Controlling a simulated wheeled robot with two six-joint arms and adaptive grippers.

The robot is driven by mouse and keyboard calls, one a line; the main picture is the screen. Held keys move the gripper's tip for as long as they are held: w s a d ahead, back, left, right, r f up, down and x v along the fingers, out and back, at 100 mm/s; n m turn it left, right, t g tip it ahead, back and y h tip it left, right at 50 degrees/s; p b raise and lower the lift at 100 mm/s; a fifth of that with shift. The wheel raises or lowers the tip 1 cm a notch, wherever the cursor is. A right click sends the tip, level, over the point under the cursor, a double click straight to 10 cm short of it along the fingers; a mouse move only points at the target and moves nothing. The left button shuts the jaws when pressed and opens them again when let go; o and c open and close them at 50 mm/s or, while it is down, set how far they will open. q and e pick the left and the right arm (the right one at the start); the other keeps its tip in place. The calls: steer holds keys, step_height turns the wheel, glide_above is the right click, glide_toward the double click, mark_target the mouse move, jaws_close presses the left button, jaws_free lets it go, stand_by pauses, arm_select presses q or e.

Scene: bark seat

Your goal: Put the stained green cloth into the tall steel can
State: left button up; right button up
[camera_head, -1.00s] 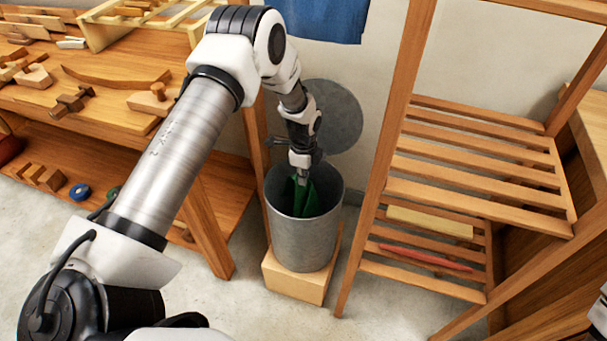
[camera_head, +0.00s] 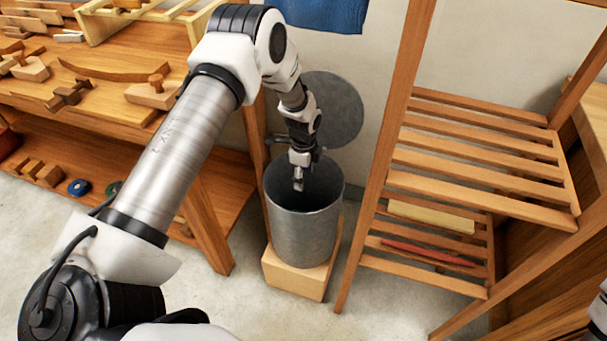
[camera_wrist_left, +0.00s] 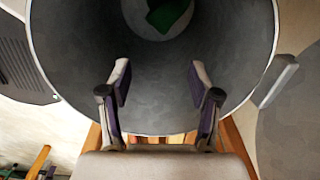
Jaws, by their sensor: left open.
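The tall steel can (camera_head: 304,240) stands upright on a wooden block, its mouth open. My left gripper (camera_head: 298,185) is at the can's mouth, pointing down. In the left wrist view the left gripper (camera_wrist_left: 160,85) has its two fingers spread apart with nothing between them. The green cloth (camera_wrist_left: 170,15) lies deep inside the can, at the bottom, apart from the fingers; only part of it shows at the top edge of that view. The cloth is hidden by the can wall in the head view. My right gripper does not show clearly.
A round lid (camera_head: 333,110) is behind the can against the wall. A workbench (camera_head: 200,225) with wooden tools stands to the left. A slatted wooden rack (camera_head: 470,165) stands close on the right. A blue cloth (camera_head: 325,12) hangs above.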

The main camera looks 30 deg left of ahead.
arm_select(q)
steer(key=o, duration=0.7)
step_height(320, 180, up, 6)
steer(key=p, duration=0.4)
steer(key=shift+f, duration=0.2)
